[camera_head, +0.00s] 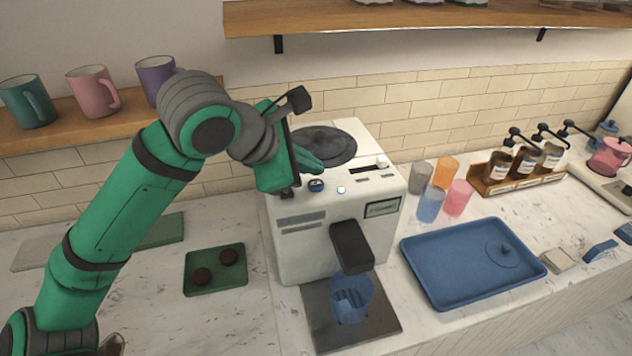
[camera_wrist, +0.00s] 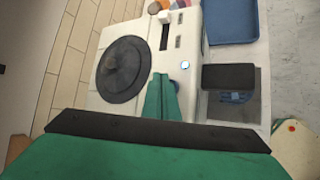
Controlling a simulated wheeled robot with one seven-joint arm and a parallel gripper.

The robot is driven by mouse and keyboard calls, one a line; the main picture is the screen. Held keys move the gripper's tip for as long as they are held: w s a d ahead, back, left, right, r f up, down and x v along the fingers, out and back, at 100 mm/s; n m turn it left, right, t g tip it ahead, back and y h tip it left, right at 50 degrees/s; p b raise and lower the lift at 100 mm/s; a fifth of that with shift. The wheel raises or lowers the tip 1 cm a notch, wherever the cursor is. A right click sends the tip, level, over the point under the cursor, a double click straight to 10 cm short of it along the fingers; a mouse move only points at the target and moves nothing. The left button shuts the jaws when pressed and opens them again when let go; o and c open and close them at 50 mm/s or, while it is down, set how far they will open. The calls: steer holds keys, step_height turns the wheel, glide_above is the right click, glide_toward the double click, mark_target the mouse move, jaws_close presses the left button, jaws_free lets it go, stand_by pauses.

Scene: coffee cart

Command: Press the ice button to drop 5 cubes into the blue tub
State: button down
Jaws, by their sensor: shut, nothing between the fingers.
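The white ice machine (camera_head: 300,240) stands in the middle of the counter. A round button with a blue-lit ring (camera_head: 341,190) sits on its sloped upper front; it also shows in the wrist view (camera_wrist: 185,65). My gripper (camera_head: 320,170) is shut and empty, above the machine's top, behind and left of the button. In the wrist view its fingertips (camera_wrist: 161,76) appear close to the button but apart from it. The translucent blue tub (camera_head: 350,299) stands below the dark chute (camera_head: 351,246). The chute partly hides the tub, and I cannot tell what is in it.
A dark round lid (camera_head: 322,145), a dark knob (camera_head: 316,186) and a slot with a white slider (camera_head: 381,162) are on the machine. Coloured cups (camera_head: 431,204) and a blue tray (camera_head: 430,278) stand right. A green tray (camera_head: 216,285) lies left.

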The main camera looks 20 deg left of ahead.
mark_target(311, 186)
steer(key=shift+r, duration=2.25)
steer(key=shift+a, duration=0.1)
stand_by(0.7)
